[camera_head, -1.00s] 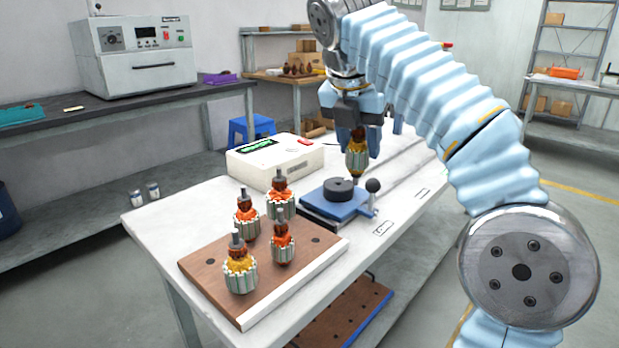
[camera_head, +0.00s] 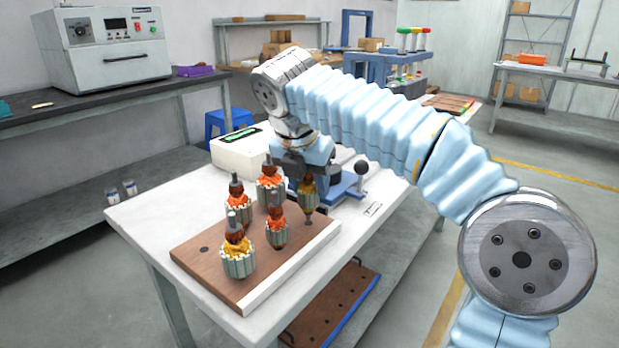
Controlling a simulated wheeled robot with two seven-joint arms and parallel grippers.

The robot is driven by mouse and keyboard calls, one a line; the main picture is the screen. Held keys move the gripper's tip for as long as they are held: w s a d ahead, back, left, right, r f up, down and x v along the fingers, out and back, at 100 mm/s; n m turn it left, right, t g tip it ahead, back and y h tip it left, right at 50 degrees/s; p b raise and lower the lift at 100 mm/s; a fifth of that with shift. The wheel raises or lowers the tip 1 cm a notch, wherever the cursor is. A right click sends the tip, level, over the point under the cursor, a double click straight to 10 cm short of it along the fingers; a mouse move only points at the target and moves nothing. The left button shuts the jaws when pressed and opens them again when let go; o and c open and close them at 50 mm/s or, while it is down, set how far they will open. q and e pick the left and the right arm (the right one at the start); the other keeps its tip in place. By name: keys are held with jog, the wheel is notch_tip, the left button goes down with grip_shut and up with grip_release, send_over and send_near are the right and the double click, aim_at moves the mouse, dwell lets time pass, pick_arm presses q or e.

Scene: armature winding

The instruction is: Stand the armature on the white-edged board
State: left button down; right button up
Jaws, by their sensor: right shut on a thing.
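The brown board (camera_head: 215,271) with a white edge lies on the front of the white table. Several armatures stand upright on it, including a yellow-wound one (camera_head: 238,258) at the front and orange-wound ones (camera_head: 276,230) behind. My right gripper (camera_head: 306,172) is shut on another armature (camera_head: 308,203), with dark yellow winding, over the right part of the board. This armature hangs upright, its lower shaft end close to the board's surface; I cannot tell whether it touches. The gripper's fingers are partly hidden by its own body. A bare hole (camera_head: 205,249) shows at the board's left. My left gripper is not in view.
A blue fixture with a black ball-topped lever (camera_head: 361,167) stands behind my right gripper, partly hidden. A white box (camera_head: 238,152) with a green display is at the table's back left. The table's left part (camera_head: 150,208) is clear. A second brown board (camera_head: 335,305) lies below.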

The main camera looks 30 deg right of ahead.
jog(key=shift+f+b, duration=0.65)
jog(key=shift+f, duration=0.55)
dwell(0.5)
dwell(0.7)
jog(key=o, duration=1.3)
jog(key=shift+f, duration=0.1)
jog(key=shift+c, duration=0.2)
jog(key=p+v, duration=0.2)
jog(key=v, duration=1.1)
jog(key=shift+r+p, duration=0.4)
jog(key=shift+r, duration=0.05)
